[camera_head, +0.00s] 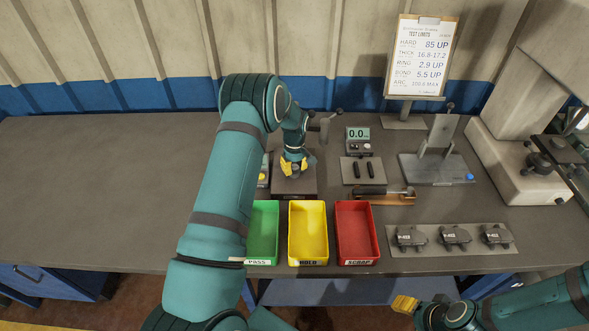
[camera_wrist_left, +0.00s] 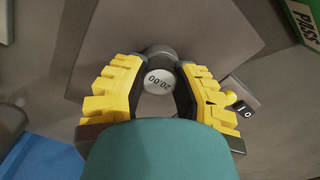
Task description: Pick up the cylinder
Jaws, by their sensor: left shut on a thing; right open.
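The cylinder (camera_wrist_left: 160,78) is a short grey metal piece with a pale end face marked "20.00", seen in the left wrist view. My left gripper (camera_wrist_left: 160,68) is shut on it, with a yellow finger on each side. In the head view my left gripper (camera_head: 294,168) points down over a dark square plate (camera_head: 294,189) behind the yellow bin, and the cylinder cannot be made out there. I cannot tell whether the cylinder still touches the plate. My right gripper (camera_head: 405,304) is open and empty at the bottom, in front of the bench.
Green (camera_head: 263,220), yellow (camera_head: 308,222) and red (camera_head: 356,222) bins line the front edge. The bench's left side is clear.

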